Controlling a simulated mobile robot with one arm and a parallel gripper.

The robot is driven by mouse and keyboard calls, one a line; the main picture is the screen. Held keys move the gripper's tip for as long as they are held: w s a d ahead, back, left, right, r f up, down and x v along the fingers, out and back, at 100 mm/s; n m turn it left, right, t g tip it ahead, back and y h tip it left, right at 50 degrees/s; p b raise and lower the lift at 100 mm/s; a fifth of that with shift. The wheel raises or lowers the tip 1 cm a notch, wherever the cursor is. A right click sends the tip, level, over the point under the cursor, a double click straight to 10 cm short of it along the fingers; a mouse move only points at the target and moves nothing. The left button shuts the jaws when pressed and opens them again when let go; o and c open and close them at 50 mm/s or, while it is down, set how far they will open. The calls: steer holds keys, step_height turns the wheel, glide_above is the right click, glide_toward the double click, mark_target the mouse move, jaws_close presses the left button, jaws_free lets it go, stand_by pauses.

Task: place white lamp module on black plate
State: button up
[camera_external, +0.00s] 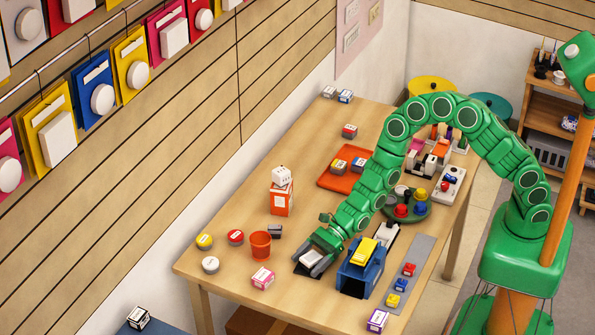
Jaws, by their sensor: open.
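A white module (312,258), seemingly the lamp module, lies at the dark black plate (299,268) near the front of the wooden table. It appears to rest on the plate, with part of the plate showing at its left; exact contact is too small to tell. My gripper (322,250) is open, low at the module, reaching in from the upper right. The green gripper body covers the module's far side, and the fingertips are hard to make out.
A blue box (357,279) with a yellow top stands close to the gripper's right. An orange cup (260,246) stands to the left. A green round tray (414,212) with coloured knobs and an orange tray (345,180) lie farther back.

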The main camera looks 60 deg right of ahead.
steer(key=shift+d+r, duration=0.1)
steer(key=shift+r, duration=0.1)
steer(key=v, duration=1.1)
steer(key=shift+s+d+r, duration=0.1)
steer(key=shift+s+d, duration=0.1)
steer(key=shift+d, duration=0.1)
